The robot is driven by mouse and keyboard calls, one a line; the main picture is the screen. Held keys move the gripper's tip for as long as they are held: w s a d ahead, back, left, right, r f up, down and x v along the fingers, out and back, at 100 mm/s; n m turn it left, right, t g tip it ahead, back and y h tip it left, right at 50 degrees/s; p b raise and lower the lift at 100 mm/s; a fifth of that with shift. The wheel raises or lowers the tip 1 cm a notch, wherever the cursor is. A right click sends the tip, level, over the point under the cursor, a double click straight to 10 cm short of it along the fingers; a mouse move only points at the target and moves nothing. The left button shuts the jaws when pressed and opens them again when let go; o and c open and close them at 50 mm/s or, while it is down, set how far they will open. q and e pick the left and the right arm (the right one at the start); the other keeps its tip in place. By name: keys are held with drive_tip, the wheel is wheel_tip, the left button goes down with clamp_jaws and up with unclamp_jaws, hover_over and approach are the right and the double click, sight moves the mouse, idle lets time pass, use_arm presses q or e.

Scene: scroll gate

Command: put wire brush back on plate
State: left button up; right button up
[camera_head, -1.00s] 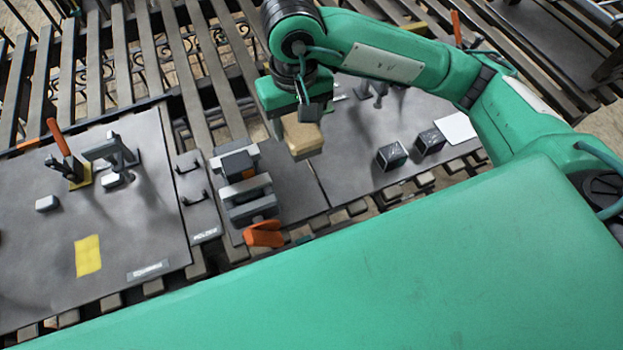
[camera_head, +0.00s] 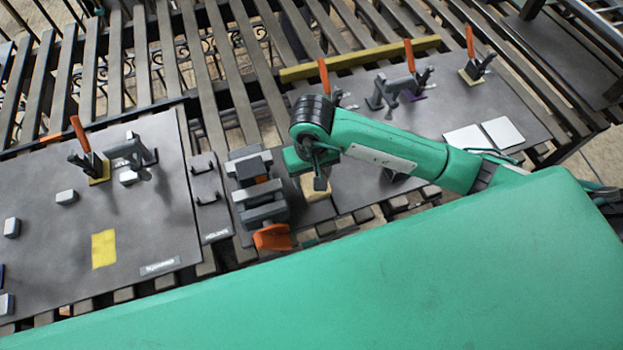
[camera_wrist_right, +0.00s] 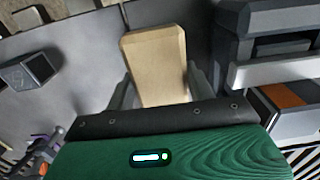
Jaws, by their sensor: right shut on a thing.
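A tan wooden block (camera_head: 319,188), which I take to be the wire brush, is in the jaws of my right gripper (camera_head: 318,173). In the right wrist view the block (camera_wrist_right: 155,60) sits between the two fingers of the gripper (camera_wrist_right: 160,92). Its bristles are not visible. The block is over or on the dark grey plate (camera_head: 350,196), just right of the vise; I cannot tell whether it touches. A yellow square (camera_head: 104,249) lies on the left grey plate (camera_head: 60,285). Which plate is the brush's own is not clear. My left gripper is not in view.
A grey vise (camera_head: 262,200) with an orange handle (camera_head: 272,237) stands close left of the gripper. Toggle clamps with orange handles (camera_head: 409,56) stand at the back right. Two white squares (camera_head: 502,132) lie at the right. A dark cube (camera_wrist_right: 28,70) shows in the right wrist view.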

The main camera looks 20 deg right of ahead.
sight(311, 183)
drive_tip(key=shift+f, duration=0.5)
wheel_tip(311, 183, down, 3)
drive_tip(key=shift+p, duration=0.6)
drive_tip(key=shift+f, duration=0.25)
drive_tip(key=shift+f+b, duration=0.2)
drive_tip(key=shift+b, duration=0.15)
drive_tip(key=o, duration=1)
drive_tip(key=shift+c, duration=0.2)
drive_tip(key=shift+r, duration=0.1)
